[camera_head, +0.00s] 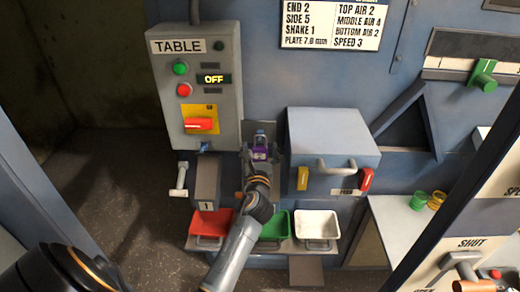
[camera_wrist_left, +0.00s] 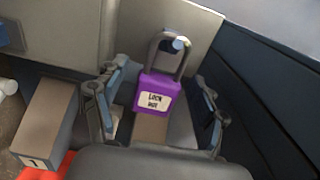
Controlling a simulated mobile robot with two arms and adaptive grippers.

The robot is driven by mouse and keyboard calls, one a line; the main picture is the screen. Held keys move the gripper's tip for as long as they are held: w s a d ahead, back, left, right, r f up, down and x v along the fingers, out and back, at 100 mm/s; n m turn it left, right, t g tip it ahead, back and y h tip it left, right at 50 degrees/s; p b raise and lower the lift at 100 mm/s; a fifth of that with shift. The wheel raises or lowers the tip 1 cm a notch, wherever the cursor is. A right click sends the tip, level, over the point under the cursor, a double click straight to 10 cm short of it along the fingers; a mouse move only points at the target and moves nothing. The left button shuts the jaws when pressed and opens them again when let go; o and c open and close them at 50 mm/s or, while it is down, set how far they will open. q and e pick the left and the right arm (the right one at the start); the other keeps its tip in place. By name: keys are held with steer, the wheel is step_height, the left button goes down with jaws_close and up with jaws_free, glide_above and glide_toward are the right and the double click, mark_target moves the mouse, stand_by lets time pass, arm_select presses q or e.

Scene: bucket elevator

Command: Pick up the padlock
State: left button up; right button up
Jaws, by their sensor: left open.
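The purple padlock (camera_wrist_left: 158,93) has a grey shackle and a white label reading "LOCK OUT". Its shackle is at a blue-grey peg on a pale panel in the left wrist view. In the head view the padlock (camera_head: 260,154) shows just beyond my left gripper (camera_head: 258,165). In the left wrist view my left gripper (camera_wrist_left: 158,105) is open, with one finger on each side of the padlock. The fingers appear apart from it. My right gripper is not clearly seen in either view.
A grey TABLE control box (camera_head: 197,85) stands at left. A grey feed box (camera_head: 333,145) with a handle is close on the right. Below are red (camera_head: 210,222), green (camera_head: 274,226) and white (camera_head: 316,224) bins. A block marked 1 (camera_wrist_left: 45,125) is at left.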

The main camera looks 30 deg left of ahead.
arm_select(q)
steer(key=shift+w+a, duration=0.1)
steer(key=shift+w, duration=0.15)
steer(key=shift+s, duration=0.1)
steer(key=shift+c, duration=1.3)
steer(key=c, duration=1.1)
steer(key=shift+o, duration=0.2)
steer(key=shift+r, duration=0.9)
steer(key=s+d+f+m+t+h+b, duration=0.1)
steer(key=s+d+f+m+h+b, duration=0.1)
steer(key=s+d, duration=0.4)
steer(key=s+d+f+m+t+h+b, duration=0.1)
steer(key=s+d+h, duration=0.3)
steer(key=s, duration=0.6)
steer(key=s+d+f+m+h+b, duration=0.3)
steer(key=s+d+f, duration=0.1)
steer(key=s+d, duration=0.4)
steer(key=shift+d+t+h, duration=0.3)
steer(key=shift+d+t, duration=0.1)
steer(key=shift+d, duration=0.15)
